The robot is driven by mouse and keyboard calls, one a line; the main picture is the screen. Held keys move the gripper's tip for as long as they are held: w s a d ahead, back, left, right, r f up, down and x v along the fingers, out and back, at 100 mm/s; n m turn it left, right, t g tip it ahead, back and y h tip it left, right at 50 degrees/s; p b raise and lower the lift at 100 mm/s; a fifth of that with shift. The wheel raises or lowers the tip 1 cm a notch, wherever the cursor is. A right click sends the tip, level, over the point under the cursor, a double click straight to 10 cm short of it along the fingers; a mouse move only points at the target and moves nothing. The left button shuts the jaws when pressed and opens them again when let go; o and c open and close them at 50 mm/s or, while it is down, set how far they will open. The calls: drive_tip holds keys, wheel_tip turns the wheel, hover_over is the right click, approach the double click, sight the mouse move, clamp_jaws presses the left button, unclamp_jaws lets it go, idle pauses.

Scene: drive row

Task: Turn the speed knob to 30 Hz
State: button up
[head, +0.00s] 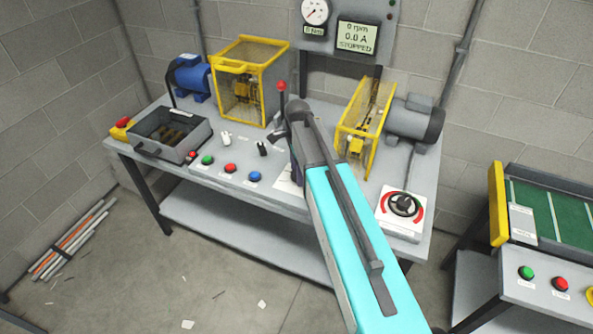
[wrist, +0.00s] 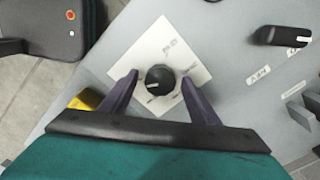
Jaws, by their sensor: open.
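In the wrist view a round black knob (wrist: 160,78) stands on a white square plate (wrist: 150,52) with small markings too blurred to read. A short pale mark on the knob points toward the left of the picture. My gripper (wrist: 159,77) is open, one dark finger on each side of the knob, with visible gaps. In the head view my arm hides that knob; only part of its white plate (head: 289,184) shows beside my gripper (head: 296,176). A display (head: 357,36) reads 0 rpm, 0.0 A, STOPPED.
Green (head: 207,160), red (head: 230,168) and blue (head: 255,176) buttons line the bench front to the left. A red-ringed rotary switch (head: 404,205) is at the right. Yellow-framed guards (head: 243,78) and a red-tipped lever (head: 281,88) stand behind.

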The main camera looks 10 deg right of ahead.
drive_tip(key=shift+c, duration=0.3)
drive_tip(key=c, duration=1)
drive_tip(key=shift+n, duration=0.5)
drive_tip(key=n+b, duration=0.1)
drive_tip(key=n, duration=0.2)
drive_tip(key=shift+n, duration=0.4)
drive_tip(key=n+b, duration=0.1)
drive_tip(key=n, duration=1.1)
drive_tip(key=shift+w+b, duration=0.1)
drive_tip(key=shift+b, duration=0.2)
drive_tip(key=n, duration=0.7)
drive_tip(key=shift+r, duration=0.1)
